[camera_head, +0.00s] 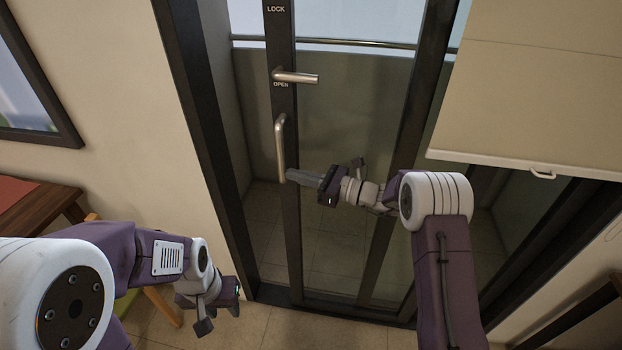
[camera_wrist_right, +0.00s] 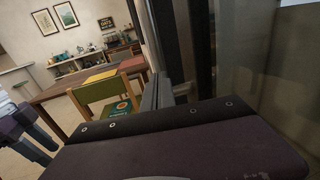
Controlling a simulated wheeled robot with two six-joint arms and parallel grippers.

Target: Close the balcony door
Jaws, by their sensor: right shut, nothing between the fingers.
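The balcony door (camera_head: 287,230) is a dark-framed glass panel with "LOCK" and "OPEN" marks. Its handle edge stands apart from the left door frame (camera_head: 205,140), with a gap between them. A metal lever (camera_head: 297,77) sticks out to the right at the "OPEN" mark. Below it is a vertical metal pull handle (camera_head: 280,148). My right gripper (camera_head: 292,175) is shut and empty, its tips at the pull handle's lower end; contact is unclear. Its fingers also show in the right wrist view (camera_wrist_right: 158,92). My left gripper (camera_head: 222,305) hangs low at the left, away from the door; its jaws are unclear.
A beige blind (camera_head: 540,80) hangs at the right. A wooden table (camera_head: 35,205) stands at the left; it also shows in the right wrist view (camera_wrist_right: 70,85) with a green-seated chair (camera_wrist_right: 115,105). Tiled floor (camera_head: 270,328) lies before the door.

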